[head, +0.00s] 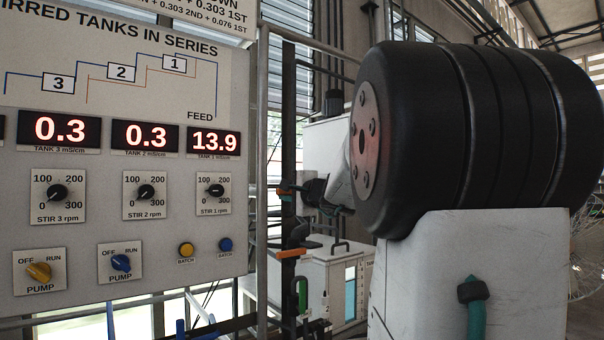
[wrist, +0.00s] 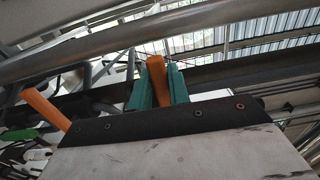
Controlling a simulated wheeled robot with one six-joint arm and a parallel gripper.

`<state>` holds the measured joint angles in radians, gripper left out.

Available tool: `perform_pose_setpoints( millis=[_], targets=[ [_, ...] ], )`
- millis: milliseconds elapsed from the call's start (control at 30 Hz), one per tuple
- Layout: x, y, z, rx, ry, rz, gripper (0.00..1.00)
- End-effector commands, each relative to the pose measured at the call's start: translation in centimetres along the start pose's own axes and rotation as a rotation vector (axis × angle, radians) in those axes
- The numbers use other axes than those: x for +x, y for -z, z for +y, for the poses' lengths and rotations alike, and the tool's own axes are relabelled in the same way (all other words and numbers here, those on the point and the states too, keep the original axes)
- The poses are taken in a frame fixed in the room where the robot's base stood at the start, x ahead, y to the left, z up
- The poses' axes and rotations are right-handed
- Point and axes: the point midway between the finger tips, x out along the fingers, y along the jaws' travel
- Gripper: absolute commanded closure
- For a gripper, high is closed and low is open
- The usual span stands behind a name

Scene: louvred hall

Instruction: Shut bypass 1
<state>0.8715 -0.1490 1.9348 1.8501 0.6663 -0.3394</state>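An orange lever handle (wrist: 156,78) stands between the two teal fingers of my gripper (wrist: 160,86) in the wrist view. The fingers lie against both its sides with no clear gap. In the head view my gripper (head: 298,189) is at the upper orange handle (head: 284,191), right of the panel. A second orange handle (head: 291,253) is below it, apart from my gripper; an orange handle (wrist: 47,108) also shows at the left of the wrist view. No bypass label is readable, and the valve bodies are mostly hidden.
The stirred tanks panel (head: 120,220) with displays and knobs fills the left. A grey upright post (head: 263,170) stands between it and the handles. A green handle (head: 302,294) hangs below. A grey pipe (wrist: 150,55) crosses beyond my fingers in the wrist view.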

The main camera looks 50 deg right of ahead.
Motion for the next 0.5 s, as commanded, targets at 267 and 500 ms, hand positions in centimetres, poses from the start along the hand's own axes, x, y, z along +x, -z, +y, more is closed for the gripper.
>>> perform_pose_setpoints(
  millis=[267, 500],
  targets=[
    [0.0, 0.0, 0.0, 0.001, 0.000, 0.000, 0.58],
    [-1.5, 0.1, -0.2, 0.000, 0.003, 0.003, 0.58]
  ],
)
